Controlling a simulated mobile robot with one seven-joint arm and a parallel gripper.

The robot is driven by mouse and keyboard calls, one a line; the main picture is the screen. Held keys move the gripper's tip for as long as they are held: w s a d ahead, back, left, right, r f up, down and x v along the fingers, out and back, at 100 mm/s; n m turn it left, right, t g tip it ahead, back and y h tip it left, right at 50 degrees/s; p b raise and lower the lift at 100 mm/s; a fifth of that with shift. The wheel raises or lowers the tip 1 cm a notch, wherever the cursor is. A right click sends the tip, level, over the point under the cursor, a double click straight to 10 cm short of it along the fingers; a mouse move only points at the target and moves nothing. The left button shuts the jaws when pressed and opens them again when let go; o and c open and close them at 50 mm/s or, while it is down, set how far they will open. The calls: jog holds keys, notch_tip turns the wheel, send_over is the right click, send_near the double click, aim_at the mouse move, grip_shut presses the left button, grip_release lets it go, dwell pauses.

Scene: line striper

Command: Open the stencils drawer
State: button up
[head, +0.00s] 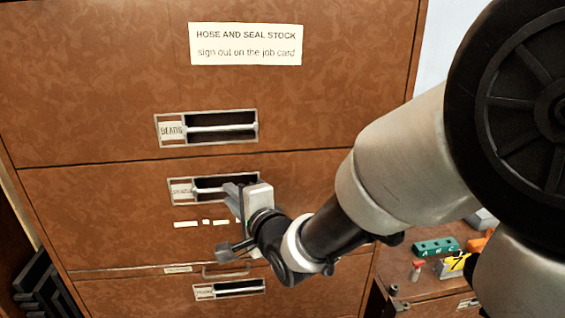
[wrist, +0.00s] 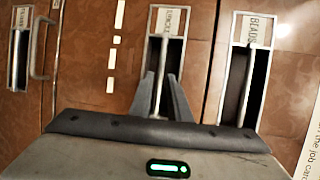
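The brown cabinet has a middle drawer (head: 100,210) with a recessed metal pull; its small label (head: 181,191) is too blurred to read surely. In the wrist view, the label (wrist: 171,20) of this pull is also hard to read. The drawer front looks flush with the cabinet. My gripper (head: 232,192) is at the right part of this pull and hides some of it. In the wrist view, the fingers of my gripper (wrist: 163,90) stand apart, one on each side of the pull's bar (wrist: 158,65). I cannot tell whether they touch it.
A drawer labelled BEADS (head: 207,128) is above. A lower pull (head: 229,289) and a thin handle (head: 225,271) are below. A low cabinet at right bears a green block (head: 436,246) and a yellow item (head: 455,265). Dark racks (head: 45,285) stand at lower left.

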aim_at(222, 173)
jog(key=x, duration=0.5)
grip_shut()
dwell(1.4)
